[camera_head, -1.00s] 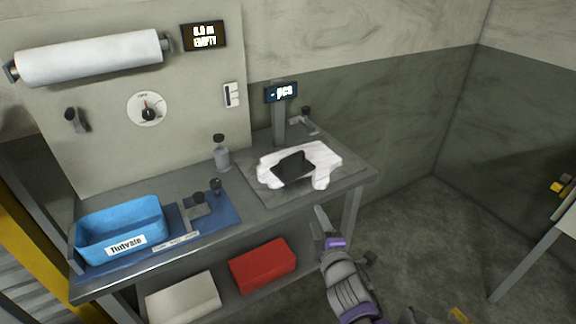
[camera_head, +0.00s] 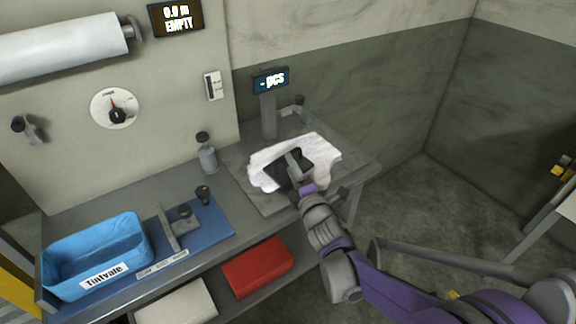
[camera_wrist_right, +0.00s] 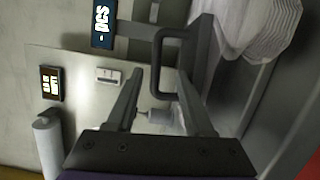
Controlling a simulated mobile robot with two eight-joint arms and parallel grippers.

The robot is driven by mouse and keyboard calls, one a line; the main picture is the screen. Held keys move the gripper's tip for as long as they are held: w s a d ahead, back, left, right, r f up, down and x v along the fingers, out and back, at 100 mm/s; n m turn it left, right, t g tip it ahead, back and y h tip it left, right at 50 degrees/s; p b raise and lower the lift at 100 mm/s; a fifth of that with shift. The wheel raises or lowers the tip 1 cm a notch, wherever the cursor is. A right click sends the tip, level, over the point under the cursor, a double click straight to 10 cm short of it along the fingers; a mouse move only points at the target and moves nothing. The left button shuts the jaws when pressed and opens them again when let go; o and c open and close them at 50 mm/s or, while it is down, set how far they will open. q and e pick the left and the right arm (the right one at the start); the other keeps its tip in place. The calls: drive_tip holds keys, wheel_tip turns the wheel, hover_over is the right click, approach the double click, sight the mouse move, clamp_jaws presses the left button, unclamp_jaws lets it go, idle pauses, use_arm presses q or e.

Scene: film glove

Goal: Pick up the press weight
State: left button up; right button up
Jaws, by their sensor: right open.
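The press weight is a dark plate with a loop handle. It lies on a white glove-like sheet (camera_head: 325,153) at the right end of the bench. In the head view the press weight (camera_head: 283,172) is partly hidden behind my right gripper (camera_head: 295,166). In the right wrist view the press weight's handle (camera_wrist_right: 157,64) stands between the two open fingers of my right gripper (camera_wrist_right: 160,80). The jaws are not closed on it. My left gripper is not in view.
A display on a post (camera_head: 269,100) stands behind the sheet, and a small bottle (camera_head: 207,155) is to its left. A blue bin (camera_head: 98,255) and a blue mat (camera_head: 215,225) are further left. A red box (camera_head: 258,267) is on the shelf below.

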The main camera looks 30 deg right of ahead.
drive_tip(key=w, duration=0.1)
drive_tip(key=w+d, duration=0.1)
drive_tip(key=w, duration=0.2)
drive_tip(key=shift+w+d+r, duration=0.25)
drive_tip(key=shift+w+r, duration=0.1)
drive_tip(key=shift+w, duration=0.05)
clamp_jaws()
drive_tip(key=shift+s, duration=0.1)
idle(0.9)
